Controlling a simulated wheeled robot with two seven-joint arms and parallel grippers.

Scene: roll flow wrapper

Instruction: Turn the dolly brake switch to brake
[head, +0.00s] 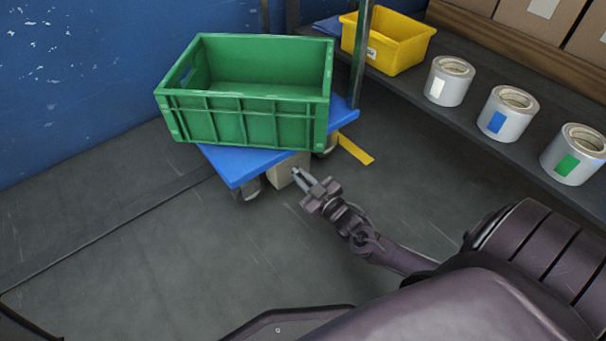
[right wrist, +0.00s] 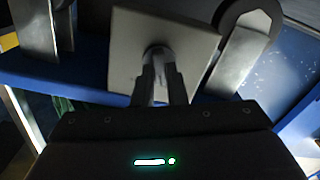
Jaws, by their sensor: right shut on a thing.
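The blue dolly (head: 236,166) stands on the floor with a green crate on it. A pale beige brake switch box (head: 283,170) hangs under the dolly's front edge, beside a caster wheel (head: 247,189). My right gripper (head: 297,174) is at the front of this box. In the right wrist view the box's square plate (right wrist: 190,35) shows with a round dark knob (right wrist: 157,52) on it, and the fingers (right wrist: 160,72) are shut on that knob. The switch's markings cannot be read. My left gripper is not in view.
A yellow strip (head: 355,149) lies on the floor to the right. A shelf (head: 480,125) at the right bears a yellow bin (head: 388,40) and white rolls (head: 507,112). Floor in front is clear.

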